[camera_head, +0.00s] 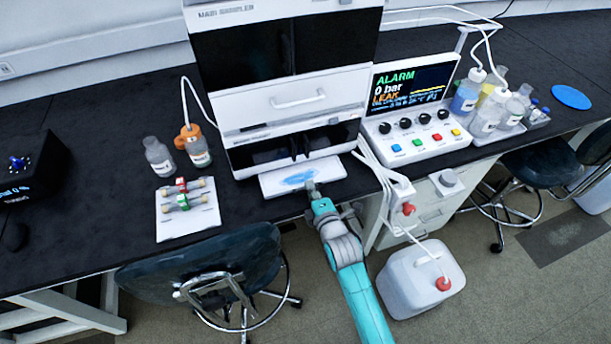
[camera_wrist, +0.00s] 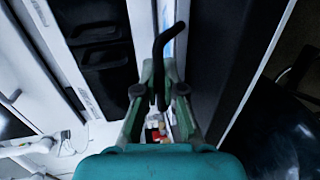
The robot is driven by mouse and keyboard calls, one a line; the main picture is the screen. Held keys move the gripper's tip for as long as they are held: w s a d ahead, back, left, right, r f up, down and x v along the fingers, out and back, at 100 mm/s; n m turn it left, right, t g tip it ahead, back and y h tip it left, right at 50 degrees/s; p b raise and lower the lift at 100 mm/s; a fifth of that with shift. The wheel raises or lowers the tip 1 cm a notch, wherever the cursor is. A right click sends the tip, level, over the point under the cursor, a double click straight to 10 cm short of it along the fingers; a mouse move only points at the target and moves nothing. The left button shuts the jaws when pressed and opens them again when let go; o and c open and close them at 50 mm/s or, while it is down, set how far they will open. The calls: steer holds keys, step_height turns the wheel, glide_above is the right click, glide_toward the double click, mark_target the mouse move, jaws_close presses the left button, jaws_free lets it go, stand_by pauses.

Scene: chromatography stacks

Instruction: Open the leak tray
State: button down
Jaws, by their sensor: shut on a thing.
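The leak tray (camera_head: 332,172) is a flat white tray at the foot of the chromatography stack (camera_head: 240,108). It sticks out in front of the stack over the bench's front edge side, with a blue liquid patch (camera_head: 298,178) on it. My gripper (camera_head: 310,187) is at the tray's front edge, reaching from the front. In the wrist view my gripper (camera_wrist: 161,80) is shut on a black bent handle (camera_wrist: 158,52), which stands between its fingers. Beyond it a narrow white and blue strip shows, probably the tray. The exact finger contact is hard to see.
Bottles (camera_head: 196,150) and a white plate with column fittings (camera_head: 188,222) stand left of the tray. A control panel reading ALARM and LEAK (camera_head: 415,105) stands right. A stool (camera_head: 205,262) and a white waste can (camera_head: 420,278) flank my arm.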

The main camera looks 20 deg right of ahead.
steer(key=v, duration=0.2)
steer(key=f+v, duration=0.1)
steer(key=v, duration=0.1)
steer(key=shift+s, duration=0.35)
steer(key=c, duration=1.3)
jaws_free()
steer(key=shift+r, duration=0.1)
steer(key=shift+o, duration=0.2)
steer(key=v, duration=1.2)
